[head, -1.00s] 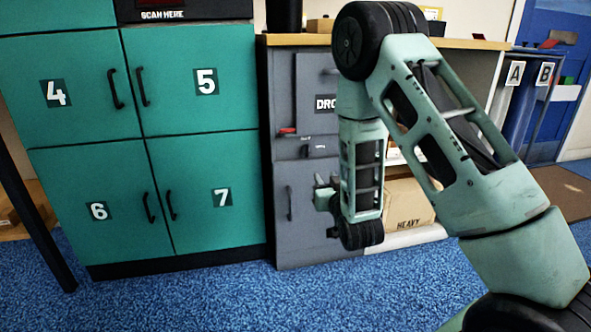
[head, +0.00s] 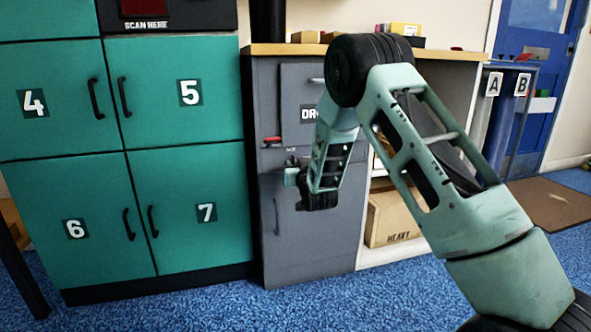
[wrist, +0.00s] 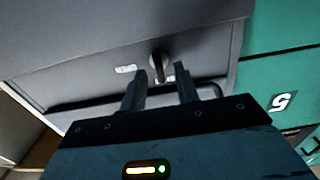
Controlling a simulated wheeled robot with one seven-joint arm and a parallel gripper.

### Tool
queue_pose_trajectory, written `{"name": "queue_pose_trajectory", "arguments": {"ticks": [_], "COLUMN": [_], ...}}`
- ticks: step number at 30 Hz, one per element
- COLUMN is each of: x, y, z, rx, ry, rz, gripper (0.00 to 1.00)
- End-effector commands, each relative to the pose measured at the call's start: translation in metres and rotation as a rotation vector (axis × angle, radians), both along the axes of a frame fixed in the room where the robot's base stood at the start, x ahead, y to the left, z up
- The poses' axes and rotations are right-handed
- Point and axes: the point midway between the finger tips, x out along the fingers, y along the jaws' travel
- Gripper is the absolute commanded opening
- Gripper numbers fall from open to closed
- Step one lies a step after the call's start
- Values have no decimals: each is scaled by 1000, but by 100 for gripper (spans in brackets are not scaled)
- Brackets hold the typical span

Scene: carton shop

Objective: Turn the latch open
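The latch (wrist: 159,62) shows in the wrist view as a small grey round knob with a short lever, on the grey cabinet front. It lies between and just beyond my two fingertips. My gripper (wrist: 161,76) is open, with a clear gap between its fingers; I cannot tell whether either touches the latch.
A small red piece (head: 272,140) sits on the cabinet front above my gripper. Green lockers (head: 185,125) with black handles stand close on the left. A carton marked HEAVY (head: 393,219) is on a low shelf to the right. Blue carpet (head: 210,305) in front is clear.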

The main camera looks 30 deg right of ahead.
Motion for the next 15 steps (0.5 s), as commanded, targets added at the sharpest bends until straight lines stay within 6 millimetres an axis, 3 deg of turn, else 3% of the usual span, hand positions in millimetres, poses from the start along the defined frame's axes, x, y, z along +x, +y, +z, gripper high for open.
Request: {"name": "queue_pose_trajectory", "arguments": {"ticks": [12,15], "x": [9,8], "y": [-3,-3], "z": [1,1], "rx": [0,0], "ry": [0,0], "rz": [0,0], "gripper": [31,6]}}
